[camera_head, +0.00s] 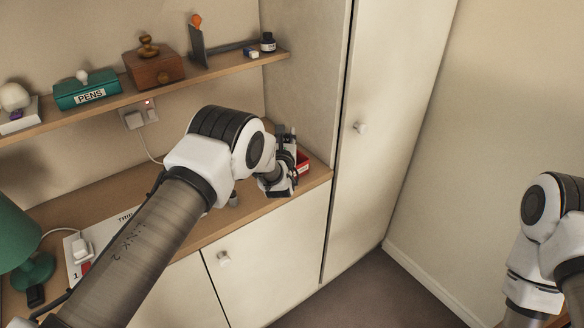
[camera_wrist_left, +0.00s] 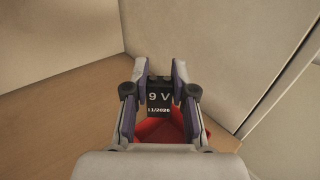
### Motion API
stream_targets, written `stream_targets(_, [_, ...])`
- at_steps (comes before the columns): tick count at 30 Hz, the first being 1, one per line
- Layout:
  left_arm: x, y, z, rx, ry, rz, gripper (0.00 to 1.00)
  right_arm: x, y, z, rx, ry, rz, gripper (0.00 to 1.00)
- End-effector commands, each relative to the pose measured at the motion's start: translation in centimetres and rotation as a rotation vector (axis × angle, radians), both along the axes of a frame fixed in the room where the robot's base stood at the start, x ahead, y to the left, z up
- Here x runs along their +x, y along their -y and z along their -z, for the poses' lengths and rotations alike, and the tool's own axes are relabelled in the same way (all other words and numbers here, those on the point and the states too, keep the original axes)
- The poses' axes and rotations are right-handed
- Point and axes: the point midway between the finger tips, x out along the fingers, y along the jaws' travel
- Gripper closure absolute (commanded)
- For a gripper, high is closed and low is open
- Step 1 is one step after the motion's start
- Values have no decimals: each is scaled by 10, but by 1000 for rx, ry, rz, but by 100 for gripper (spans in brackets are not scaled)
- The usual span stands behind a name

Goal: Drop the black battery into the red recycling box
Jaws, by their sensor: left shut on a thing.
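My left gripper (camera_head: 287,142) reaches over the right end of the desk top. In the left wrist view, its two fingers (camera_wrist_left: 160,78) are shut on the black battery (camera_wrist_left: 159,98), which has "9 V" and "11/2026" in white print. The red recycling box (camera_head: 303,162) stands at the right end of the desk top, partly hidden behind my gripper. In the left wrist view the red box (camera_wrist_left: 158,130) shows below and behind the battery, partly covered by the gripper. I cannot tell whether the battery is inside its rim. My right gripper is out of view; only part of that arm shows.
A tall cupboard (camera_head: 390,130) stands right of the box. A green lamp (camera_head: 30,262) is at the left.

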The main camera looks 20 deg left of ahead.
Motion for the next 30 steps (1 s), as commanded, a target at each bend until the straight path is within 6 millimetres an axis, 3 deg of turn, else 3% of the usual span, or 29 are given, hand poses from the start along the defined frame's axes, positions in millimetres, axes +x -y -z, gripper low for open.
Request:
stream_targets(6, [0, 0, 0, 0, 1, 0, 100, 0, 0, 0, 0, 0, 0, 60])
stream_targets(7, [0, 0, 0, 0, 1, 0, 68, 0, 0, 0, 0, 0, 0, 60])
stream_targets(9, [0, 0, 0, 0, 1, 0, 46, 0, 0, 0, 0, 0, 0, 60])
stream_targets(21, [-7, 2, 1, 0, -1, 0, 46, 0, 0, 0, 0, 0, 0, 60])
stream_targets(26, [-36, 8, 1, 1, -3, 1, 46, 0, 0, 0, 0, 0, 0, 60])
stream_targets(30, [-73, 17, 1, 2, -4, 3, 46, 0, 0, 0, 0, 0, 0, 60])
